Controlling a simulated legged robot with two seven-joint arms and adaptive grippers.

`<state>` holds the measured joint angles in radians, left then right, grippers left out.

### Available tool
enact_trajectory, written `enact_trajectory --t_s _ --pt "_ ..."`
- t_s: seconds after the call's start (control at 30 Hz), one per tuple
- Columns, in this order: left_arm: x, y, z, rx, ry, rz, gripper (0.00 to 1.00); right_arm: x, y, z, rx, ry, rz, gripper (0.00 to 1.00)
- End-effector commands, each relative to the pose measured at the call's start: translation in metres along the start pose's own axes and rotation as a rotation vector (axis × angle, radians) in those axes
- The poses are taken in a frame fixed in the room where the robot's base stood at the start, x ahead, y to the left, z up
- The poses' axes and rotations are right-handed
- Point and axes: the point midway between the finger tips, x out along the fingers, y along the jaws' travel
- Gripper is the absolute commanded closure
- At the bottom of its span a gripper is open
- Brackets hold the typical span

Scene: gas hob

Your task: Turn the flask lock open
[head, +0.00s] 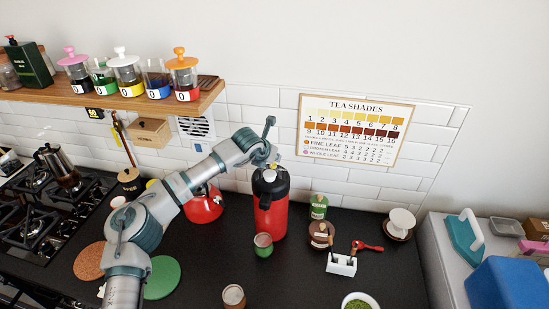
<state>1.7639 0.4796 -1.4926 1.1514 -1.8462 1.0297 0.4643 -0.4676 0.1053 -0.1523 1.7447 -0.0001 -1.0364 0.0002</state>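The red flask (271,218) with a black top stands upright on the dark counter in the middle of the head view. A small pale and yellowish part (270,175) shows on its top; I cannot tell whether it is the lock or how it is set. My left gripper (274,162) is at the flask's top, reaching over it from the left. Its fingers are small and partly hidden, so I cannot tell if they are open or touching the flask. My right gripper is out of view.
A red kettle (204,206) is behind my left arm. A shelf (150,101) with jars hangs at upper left.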

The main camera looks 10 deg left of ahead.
Motion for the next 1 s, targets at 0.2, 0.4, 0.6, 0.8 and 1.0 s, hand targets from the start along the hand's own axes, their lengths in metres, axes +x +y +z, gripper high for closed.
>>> enact_trajectory --t_s 0.2,0.4,0.6,0.8,1.0 --pt "0.003 -0.001 -0.003 -0.143 0.003 0.144 1.00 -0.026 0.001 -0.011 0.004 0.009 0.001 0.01" --pt "0.003 0.000 -0.003 -0.279 0.004 0.279 1.00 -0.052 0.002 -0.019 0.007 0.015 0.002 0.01" --pt "0.001 0.000 -0.002 -0.412 0.004 0.412 1.00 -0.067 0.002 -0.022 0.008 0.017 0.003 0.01" --pt "-0.001 0.001 -0.001 -0.531 0.004 0.530 1.00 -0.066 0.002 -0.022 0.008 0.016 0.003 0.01" --pt "-0.001 0.001 -0.001 -0.622 0.005 0.619 1.00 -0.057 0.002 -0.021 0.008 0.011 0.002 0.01"
